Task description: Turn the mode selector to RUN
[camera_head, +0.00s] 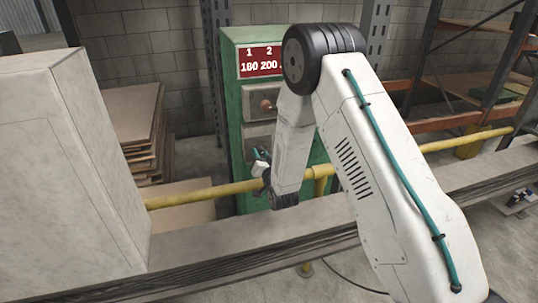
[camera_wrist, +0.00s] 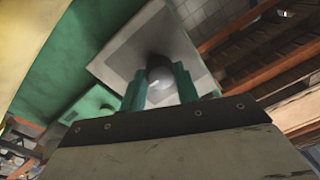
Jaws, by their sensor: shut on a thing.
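A green cabinet (camera_head: 232,120) stands behind a yellow rail and carries grey panels on its front. The upper grey panel bears a reddish knob (camera_head: 265,104). A second grey panel (camera_head: 257,135) sits below it, partly hidden by my arm. My gripper (camera_head: 261,163) is low at the cabinet front, mostly hidden by my wrist. The knob sits on a grey square plate (camera_wrist: 122,62). No RUN mark or selector label is readable.
A yellow rail (camera_head: 190,197) runs across the cabinet front. A red display (camera_head: 260,62) with white digits is at the cabinet top. A large pale box (camera_head: 65,170) stands at left, with stacked boards (camera_head: 137,125) behind. Orange racking (camera_head: 450,122) is at right.

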